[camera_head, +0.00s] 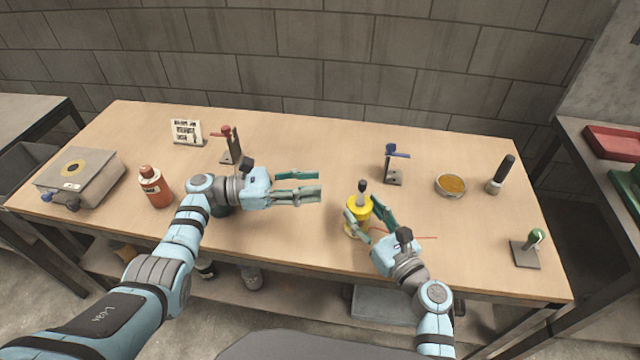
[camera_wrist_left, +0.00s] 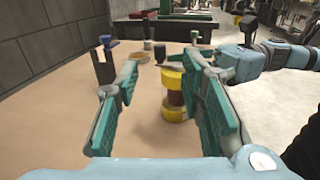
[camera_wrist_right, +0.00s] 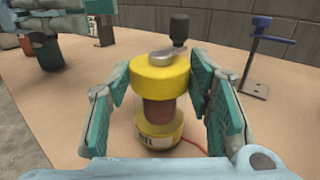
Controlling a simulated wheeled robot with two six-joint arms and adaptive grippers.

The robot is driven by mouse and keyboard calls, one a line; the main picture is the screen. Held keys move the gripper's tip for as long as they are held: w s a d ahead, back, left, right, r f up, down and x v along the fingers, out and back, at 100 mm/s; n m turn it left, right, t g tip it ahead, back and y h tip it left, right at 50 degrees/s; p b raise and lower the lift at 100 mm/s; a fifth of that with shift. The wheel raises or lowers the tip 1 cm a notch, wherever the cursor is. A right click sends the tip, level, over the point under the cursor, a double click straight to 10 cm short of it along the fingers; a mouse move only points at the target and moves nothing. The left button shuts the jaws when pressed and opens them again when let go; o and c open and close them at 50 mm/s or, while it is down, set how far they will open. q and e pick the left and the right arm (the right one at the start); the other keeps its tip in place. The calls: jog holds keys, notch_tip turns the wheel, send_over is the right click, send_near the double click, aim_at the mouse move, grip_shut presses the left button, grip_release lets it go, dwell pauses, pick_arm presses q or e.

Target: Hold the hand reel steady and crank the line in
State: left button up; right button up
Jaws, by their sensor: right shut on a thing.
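The hand reel (camera_head: 357,203) is a yellow spool standing upright on the table. In the right wrist view the reel (camera_wrist_right: 160,76) has a brown core, a metal crank arm (camera_wrist_right: 161,56) on top and a dark upright knob (camera_wrist_right: 180,28). An orange line (camera_wrist_right: 194,145) runs out from its base to the right. My right gripper (camera_head: 361,205) is shut on the reel, one finger on each side. My left gripper (camera_head: 318,184) is open and empty, left of the reel. In the left wrist view the reel (camera_wrist_left: 173,79) shows beyond and between its fingers.
A blue-topped stand (camera_head: 394,165) is behind the reel, with a bowl (camera_head: 451,186) and a black-handled tool (camera_head: 501,175) to its right. A green-knobbed stand (camera_head: 529,246) is far right. An orange bottle (camera_head: 154,186) and a grey box (camera_head: 81,177) are left.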

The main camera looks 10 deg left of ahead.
aim_at(363, 182)
pick_arm(q)
notch_tip(363, 182, up, 4)
jog(key=d+n+g+y, duration=0.1)
jog(key=n+y, duration=0.3)
jog(key=n, duration=2.2)
jog(key=w+d+f+n, duration=0.1)
jog(key=d+n, duration=0.2)
jog(key=w+d+f+n, duration=0.1)
jog(key=d+f+n, duration=0.1)
jog(key=d+n, duration=0.2)
jog(key=w+d+f+n, duration=0.1)
jog(key=d+n, duration=0.2)
jog(key=shift+w+d+f+n+y, duration=0.1)
jog(key=shift+d+f+n+y, duration=0.2)
jog(key=shift+d+f, duration=0.1)
jog(key=shift+a, duration=0.1)
grip_shut()
